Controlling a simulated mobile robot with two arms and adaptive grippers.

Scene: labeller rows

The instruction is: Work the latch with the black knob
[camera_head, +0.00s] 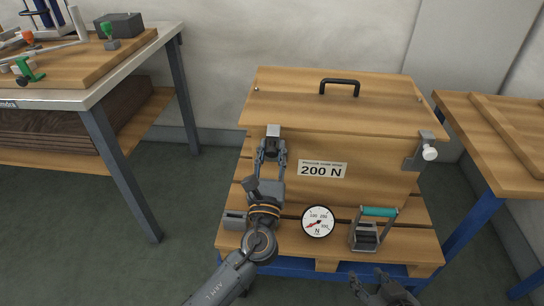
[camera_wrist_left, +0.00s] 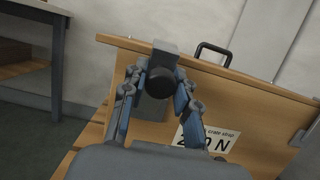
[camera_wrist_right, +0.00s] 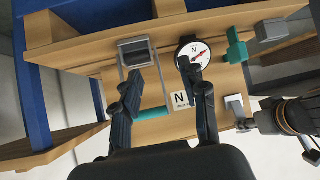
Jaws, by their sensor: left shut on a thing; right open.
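A wooden crate (camera_head: 330,190) with a hinged-looking lid (camera_head: 300,97) and a black lid handle (camera_head: 340,81) stands on a pallet. A grey latch (camera_head: 273,130) is on the crate's front left, below the lid edge. Its black knob (camera_wrist_left: 160,82) shows between my left fingers in the left wrist view. My left gripper (camera_head: 271,150) is shut on this knob. A second latch with a white knob (camera_head: 430,153) is at the crate's right. My right gripper (camera_head: 384,284) is open and empty, low at the right; its fingers (camera_wrist_right: 163,95) are spread in the right wrist view.
A round dial gauge (camera_head: 317,221) and a teal-handled ratchet device (camera_head: 365,235) sit at the pallet's front (camera_head: 410,240). A label reading 200 N (camera_head: 322,170) is on the crate. A workbench (camera_head: 110,75) stands left, a wooden table (camera_head: 510,140) right. Floor is clear at left.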

